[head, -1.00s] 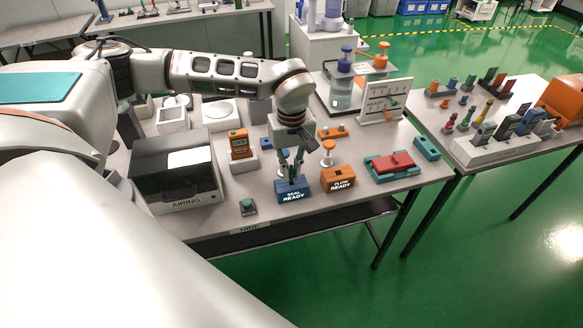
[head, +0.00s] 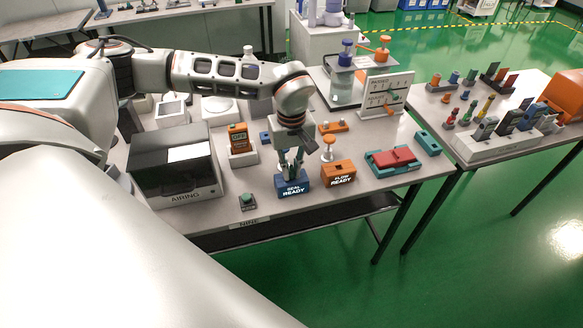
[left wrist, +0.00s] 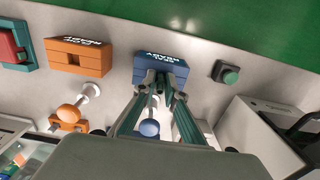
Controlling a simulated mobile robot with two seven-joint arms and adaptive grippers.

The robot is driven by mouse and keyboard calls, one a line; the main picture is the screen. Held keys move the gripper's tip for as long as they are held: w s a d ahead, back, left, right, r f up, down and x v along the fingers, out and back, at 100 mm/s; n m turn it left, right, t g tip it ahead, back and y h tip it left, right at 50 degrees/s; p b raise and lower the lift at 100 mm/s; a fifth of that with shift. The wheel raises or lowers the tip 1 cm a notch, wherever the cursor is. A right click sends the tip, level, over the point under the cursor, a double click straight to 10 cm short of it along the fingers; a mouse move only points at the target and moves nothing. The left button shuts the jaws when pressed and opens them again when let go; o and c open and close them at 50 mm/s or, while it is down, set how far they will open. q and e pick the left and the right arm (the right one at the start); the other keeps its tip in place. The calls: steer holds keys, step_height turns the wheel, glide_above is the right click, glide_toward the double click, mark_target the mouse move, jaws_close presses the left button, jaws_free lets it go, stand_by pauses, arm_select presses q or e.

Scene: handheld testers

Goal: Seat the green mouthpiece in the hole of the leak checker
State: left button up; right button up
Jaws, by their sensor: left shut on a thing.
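The leak checker appears to be the blue box marked SEAL READY (head: 293,190), near the front of the table; it also shows in the left wrist view (left wrist: 162,66). My left gripper (head: 290,175) points down with its fingertips at the top of this box. In the left wrist view the fingertips (left wrist: 162,82) come together at the box's near side. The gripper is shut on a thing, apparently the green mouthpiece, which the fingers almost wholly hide. The hole is hidden too, so I cannot tell whether the mouthpiece is in it. My right gripper is not in view.
An orange FLOW READY box (head: 338,174) stands close on the right, with an orange-knobbed plunger (head: 328,147) behind it. A blue knob (left wrist: 149,128) shows between my fingers. A green button (head: 247,202) and a glass-fronted AIRING cabinet (head: 175,165) are to the left.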

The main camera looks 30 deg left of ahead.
mark_target(292, 166)
arm_select(q)
steer(key=shift+f, duration=0.25)
steer(key=o, duration=0.8)
steer(key=shift+o, duration=0.2)
steer(key=shift+r, duration=0.1)
step_height(292, 166, up, 12)
